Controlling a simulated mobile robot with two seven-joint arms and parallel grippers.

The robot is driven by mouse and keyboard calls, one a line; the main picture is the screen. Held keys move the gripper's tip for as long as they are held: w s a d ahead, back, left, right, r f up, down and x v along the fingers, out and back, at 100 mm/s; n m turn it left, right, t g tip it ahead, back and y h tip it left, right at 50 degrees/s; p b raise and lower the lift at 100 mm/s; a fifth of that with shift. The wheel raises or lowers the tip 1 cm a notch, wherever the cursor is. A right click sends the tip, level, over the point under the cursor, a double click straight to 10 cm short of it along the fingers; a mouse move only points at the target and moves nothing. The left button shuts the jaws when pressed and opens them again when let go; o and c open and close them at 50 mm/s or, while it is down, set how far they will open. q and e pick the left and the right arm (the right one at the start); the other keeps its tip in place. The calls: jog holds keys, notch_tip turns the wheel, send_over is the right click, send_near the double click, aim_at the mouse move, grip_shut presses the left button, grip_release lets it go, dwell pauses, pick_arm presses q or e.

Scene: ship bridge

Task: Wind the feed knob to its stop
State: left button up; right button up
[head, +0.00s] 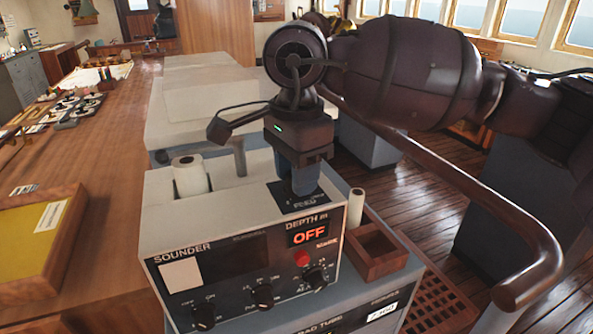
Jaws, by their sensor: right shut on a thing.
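The echo sounder (222,222) is a grey box with a black front panel marked SOUNDER and DEPTH, and a display reading OFF. On its top at the right is a dark label plate (283,196) whose lettering is partly covered and seems to read FEED. My right gripper (304,184) points down onto this plate, with its fingers shut on the feed knob. The knob itself is hidden by the fingers, so its turn cannot be seen. My left gripper is not in view.
A white paper roll (190,176) stands in the sounder's top, left of my gripper. Front knobs (262,294) and a red button (302,258) are below. An open wooden box (377,250) and a small white roll (355,207) are to the right. A wooden chart table (95,170) fills the left.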

jog(key=m, duration=0.4)
jog(key=shift+r+m, duration=0.15)
jog(key=shift+m, duration=0.25)
jog(key=m+p, duration=0.1)
jog(key=m, duration=0.3)
jog(key=shift+m, duration=0.3)
jog(key=m, duration=0.5)
jog(key=shift+p, duration=0.4)
jog(key=m, duration=0.5)
jog(key=shift+p, duration=0.3)
jog(key=m, duration=0.4)
jog(key=shift+w, duration=0.1)
jog(key=m, duration=0.5)
jog(key=shift+p, duration=0.4)
jog(key=m, duration=0.4)
jog(key=shift+m, duration=0.3)
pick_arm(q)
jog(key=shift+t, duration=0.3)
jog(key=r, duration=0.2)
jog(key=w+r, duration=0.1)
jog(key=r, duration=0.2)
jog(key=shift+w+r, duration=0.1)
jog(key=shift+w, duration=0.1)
pick_arm(e)
jog(key=m, duration=0.4)
jog(key=shift+m, duration=0.3)
